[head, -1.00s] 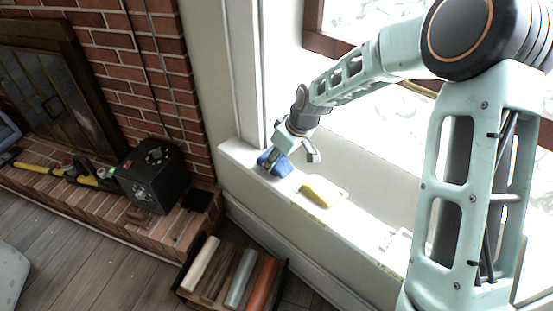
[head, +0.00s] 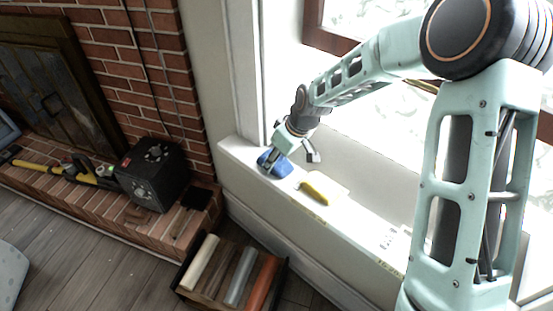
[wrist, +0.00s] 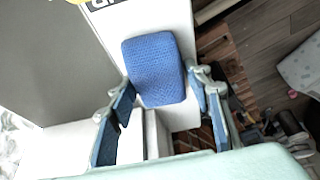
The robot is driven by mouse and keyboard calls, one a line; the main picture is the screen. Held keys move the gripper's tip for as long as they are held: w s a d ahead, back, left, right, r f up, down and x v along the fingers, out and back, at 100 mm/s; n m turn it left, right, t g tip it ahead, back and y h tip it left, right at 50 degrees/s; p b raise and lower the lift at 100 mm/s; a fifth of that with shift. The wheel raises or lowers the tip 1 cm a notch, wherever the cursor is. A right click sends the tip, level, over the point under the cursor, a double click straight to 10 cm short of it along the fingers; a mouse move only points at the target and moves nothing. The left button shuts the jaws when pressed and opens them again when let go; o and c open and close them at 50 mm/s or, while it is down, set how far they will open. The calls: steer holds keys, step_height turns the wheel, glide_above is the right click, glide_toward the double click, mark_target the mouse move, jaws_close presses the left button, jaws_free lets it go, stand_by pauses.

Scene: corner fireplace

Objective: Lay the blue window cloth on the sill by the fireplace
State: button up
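The blue window cloth (head: 281,168) is a thick, folded-looking pad at the corner end of the white sill (head: 355,228), beside the brick fireplace. In the wrist view the cloth (wrist: 155,68) appears to lie on the white sill surface. My gripper (head: 292,160) is low over the sill at the cloth. In the wrist view its two fingers (wrist: 160,88) stand wide apart, one on each side of the cloth's near end. In the head view one finger partly covers the cloth and the other is clear of it to the right. Whether a fingertip touches the cloth is hard to tell.
A yellow item (head: 314,193) lies on the sill right of the cloth. A window frame rises behind. A black box (head: 152,178) and a yellow-handled tool (head: 38,167) sit on the brick hearth. A crate of rolls (head: 180,291) stands on the floor below the sill.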

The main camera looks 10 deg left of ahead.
steer(key=o, duration=0.4)
steer(key=shift+o, duration=0.2)
